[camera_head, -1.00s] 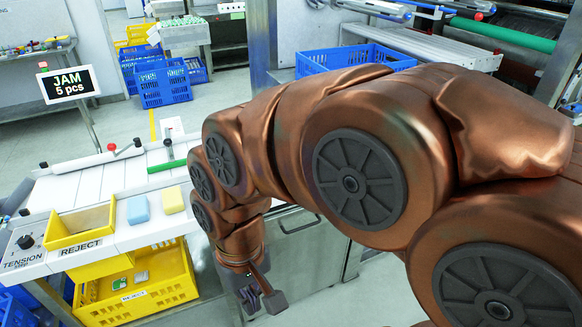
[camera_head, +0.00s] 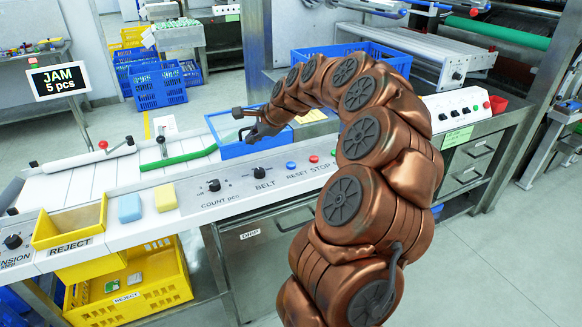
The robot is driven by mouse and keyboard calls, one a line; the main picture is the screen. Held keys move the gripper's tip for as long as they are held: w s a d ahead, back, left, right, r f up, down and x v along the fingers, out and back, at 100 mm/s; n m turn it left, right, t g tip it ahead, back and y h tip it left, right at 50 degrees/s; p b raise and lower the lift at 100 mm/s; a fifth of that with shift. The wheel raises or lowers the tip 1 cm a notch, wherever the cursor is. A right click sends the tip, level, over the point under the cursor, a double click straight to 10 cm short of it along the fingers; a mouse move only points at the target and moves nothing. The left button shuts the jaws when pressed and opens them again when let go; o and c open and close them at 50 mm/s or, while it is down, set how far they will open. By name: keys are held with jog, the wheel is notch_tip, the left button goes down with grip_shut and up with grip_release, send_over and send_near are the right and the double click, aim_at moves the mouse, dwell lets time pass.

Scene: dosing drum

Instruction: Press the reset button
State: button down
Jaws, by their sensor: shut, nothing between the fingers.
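The blue reset button (camera_head: 291,165) sits on the white control panel (camera_head: 225,202), above the printed word RESET. A red button (camera_head: 313,158) is to its right, above STOP. My gripper (camera_head: 241,125) is shut and empty at the end of my arm. In the picture it lies up and left of the reset button, over the blue tray (camera_head: 232,151) behind the panel, apart from the button. The button is in plain view. The panel right of the red button is partly hidden by my arm.
Two black knobs, COUNT (camera_head: 214,185) and BELT (camera_head: 259,172), stand left of the buttons. A yellow REJECT bin (camera_head: 68,227), a blue block (camera_head: 130,208) and a yellow block (camera_head: 165,197) are further left. A sign (camera_head: 58,80) reads JAM 5 pcs.

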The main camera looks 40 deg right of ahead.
jog(key=s+d+f+m+h, duration=0.1)
jog(key=d+m, duration=0.4)
jog(key=d, duration=0.9)
notch_tip(320, 180, down, 2)
jog(key=shift+s+d+f+m+t+h, duration=0.2)
jog(key=shift+s+m+t+h, duration=0.15)
jog(key=shift+h, duration=0.35)
jog(key=shift+a+f, duration=0.1)
jog(key=b, duration=0.4)
send_over(292, 165)
notch_tip(292, 165, down, 6)
jog(key=shift+a+f, duration=0.15)
jog(key=shift+f, duration=1.15)
jog(key=shift+f, duration=0.15)
jog(key=shift+f, duration=0.25)
